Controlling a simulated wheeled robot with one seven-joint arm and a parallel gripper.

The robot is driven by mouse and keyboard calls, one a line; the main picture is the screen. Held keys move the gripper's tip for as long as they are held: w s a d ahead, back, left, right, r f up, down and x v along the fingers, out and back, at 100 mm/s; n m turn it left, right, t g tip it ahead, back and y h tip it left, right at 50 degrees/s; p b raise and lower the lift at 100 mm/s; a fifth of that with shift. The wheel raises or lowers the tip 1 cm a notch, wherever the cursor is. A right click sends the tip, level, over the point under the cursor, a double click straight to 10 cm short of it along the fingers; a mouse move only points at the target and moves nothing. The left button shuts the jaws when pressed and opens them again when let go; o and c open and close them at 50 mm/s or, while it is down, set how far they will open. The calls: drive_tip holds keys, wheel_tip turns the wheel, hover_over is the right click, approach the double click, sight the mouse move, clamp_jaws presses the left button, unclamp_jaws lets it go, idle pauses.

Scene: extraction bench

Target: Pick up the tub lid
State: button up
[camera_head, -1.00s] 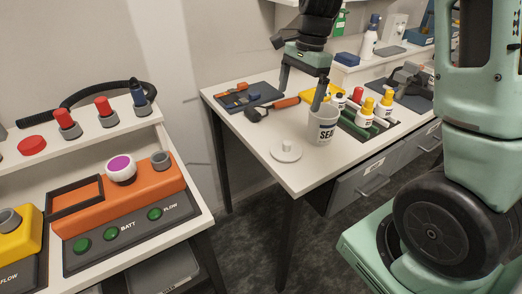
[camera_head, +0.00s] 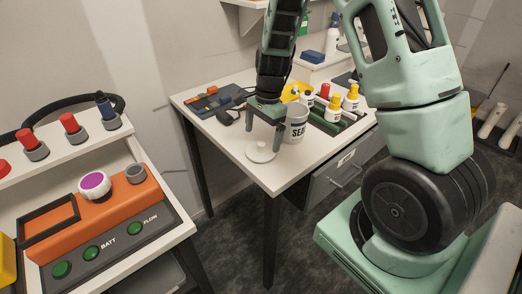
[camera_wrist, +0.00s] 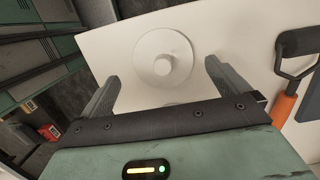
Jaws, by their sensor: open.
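The tub lid (camera_head: 261,152) is a white disc with a raised round knob. It lies flat on the white table near its front left edge. In the wrist view the lid (camera_wrist: 163,58) sits just beyond and between my fingertips. My gripper (camera_head: 264,138) points down over the lid, with its fingers apart and nothing between them. The wrist view shows my gripper (camera_wrist: 161,70) open, with a finger to each side of the lid. The exact height above the lid is hard to tell.
A white tub (camera_head: 297,127) lettered "SEA" stands close right of the lid, beside my right finger. Behind are a dark tool mat (camera_head: 205,104) and yellow-capped bottles (camera_head: 334,108). An orange-handled tool (camera_wrist: 284,105) lies right in the wrist view. A bench with an orange panel (camera_head: 105,203) stands left.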

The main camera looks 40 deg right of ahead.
sight(261, 143)
drive_tip(key=shift+w+a+f+p, duration=0.15)
drive_tip(key=shift+f+p, duration=0.35)
drive_tip(key=shift+f, duration=1.85)
drive_tip(key=c, duration=0.8)
drive_tip(key=shift+r, duration=0.15)
